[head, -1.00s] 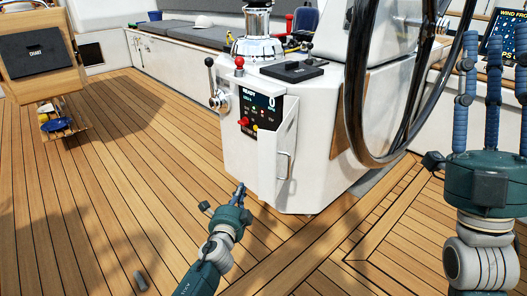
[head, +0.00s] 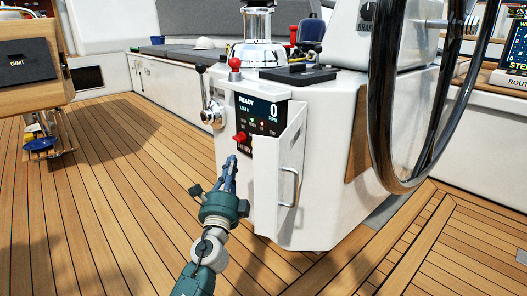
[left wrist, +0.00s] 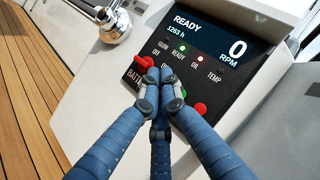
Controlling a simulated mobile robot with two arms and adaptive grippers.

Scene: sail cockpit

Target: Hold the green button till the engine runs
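The engine panel (head: 262,112) is on the white pedestal's face, reading READY and 0 RPM. In the left wrist view the panel (left wrist: 212,46) shows a green READY light, a red OIL light, a red battery switch (left wrist: 141,64) and a round red button (left wrist: 199,109). My right gripper is out of view.
An open white panel door with a handle (head: 287,187) stands out right of the panel. A throttle lever (head: 206,95) is on the left, a red-knobbed lever (head: 235,68) on top. The steering wheel (head: 384,110) is at right.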

